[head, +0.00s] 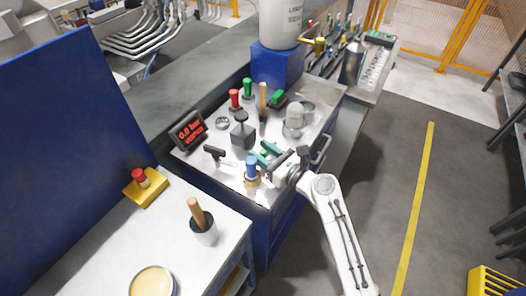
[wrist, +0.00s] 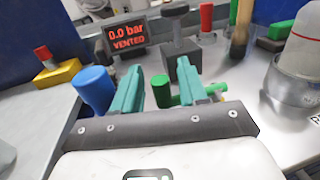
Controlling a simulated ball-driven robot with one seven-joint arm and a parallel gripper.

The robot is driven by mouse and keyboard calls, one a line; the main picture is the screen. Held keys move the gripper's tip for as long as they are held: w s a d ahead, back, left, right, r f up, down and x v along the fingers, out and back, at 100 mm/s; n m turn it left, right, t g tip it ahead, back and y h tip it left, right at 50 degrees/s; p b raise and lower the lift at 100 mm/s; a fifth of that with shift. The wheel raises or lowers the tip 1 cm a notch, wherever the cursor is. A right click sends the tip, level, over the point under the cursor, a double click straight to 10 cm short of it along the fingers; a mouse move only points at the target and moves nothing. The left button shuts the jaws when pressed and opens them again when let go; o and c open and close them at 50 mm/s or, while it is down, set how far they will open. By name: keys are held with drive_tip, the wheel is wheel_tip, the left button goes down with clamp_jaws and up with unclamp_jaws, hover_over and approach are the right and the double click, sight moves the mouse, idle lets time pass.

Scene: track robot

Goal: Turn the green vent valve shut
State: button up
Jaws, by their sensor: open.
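The green vent valve's handle (wrist: 166,88) shows in the wrist view, low on the bench top. One end of it shows between my fingers, and the rest passes behind the right finger and comes out to its right. My gripper (wrist: 160,76) is open, with two teal fingers apart and nothing clearly held. Whether a finger touches the handle I cannot tell. In the head view my gripper (head: 267,153) is over the front right of the bench and hides the valve or blends with it. The display (wrist: 127,33) reads 0.0 bar, VENTED.
A blue knob (wrist: 93,88) stands close left of my left finger. A dark block with a knob (wrist: 182,62) stands behind the fingers. A clear dome on a metal base (wrist: 295,75) is at right. Red (head: 235,99) and green (head: 247,88) handles stand at the back.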

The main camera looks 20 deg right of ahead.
clamp_jaws()
